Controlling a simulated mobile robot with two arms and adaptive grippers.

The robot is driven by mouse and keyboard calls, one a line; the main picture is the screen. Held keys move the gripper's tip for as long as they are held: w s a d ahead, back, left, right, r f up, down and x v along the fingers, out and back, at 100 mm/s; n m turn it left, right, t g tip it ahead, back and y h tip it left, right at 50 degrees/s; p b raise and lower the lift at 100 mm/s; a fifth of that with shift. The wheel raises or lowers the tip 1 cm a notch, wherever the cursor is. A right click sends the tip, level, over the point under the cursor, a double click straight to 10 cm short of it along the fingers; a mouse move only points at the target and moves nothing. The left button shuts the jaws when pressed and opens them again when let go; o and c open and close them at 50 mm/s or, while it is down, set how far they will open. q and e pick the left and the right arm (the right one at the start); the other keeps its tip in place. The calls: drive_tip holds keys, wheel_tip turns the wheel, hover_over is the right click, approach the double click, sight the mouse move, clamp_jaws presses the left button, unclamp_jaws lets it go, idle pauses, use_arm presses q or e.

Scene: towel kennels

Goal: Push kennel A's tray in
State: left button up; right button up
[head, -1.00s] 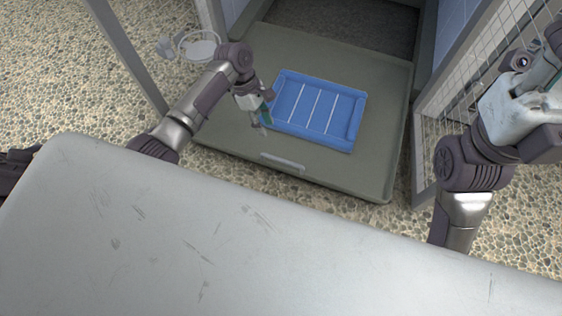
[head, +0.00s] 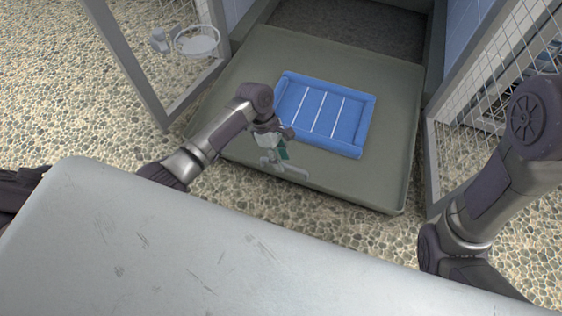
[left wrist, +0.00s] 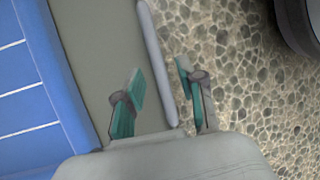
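Kennel A's tray (head: 385,185), a flat olive-grey pan, sticks out of the kennel opening. A blue bed (head: 322,115) with white stripes lies on it. The tray's pale bar handle (head: 292,175) is on its front edge, partly covered by my left gripper (head: 280,164). In the left wrist view, the left gripper's teal fingertips (left wrist: 160,82) are open, one on each side of the handle bar (left wrist: 156,55). I cannot tell whether they touch it. The tray (left wrist: 92,60) and bed (left wrist: 35,80) show at left there. My right gripper is out of view.
A barred door (head: 505,75) stands at the right and a frame post (head: 125,65) at the left. A bowl in a holder (head: 196,41) hangs beyond that post. The pebbled floor (head: 60,100) is open at left. My own pale body top fills the bottom.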

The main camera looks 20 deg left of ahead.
use_arm(q)
drive_tip(key=shift+f, duration=0.15)
clamp_jaws()
idle(0.4)
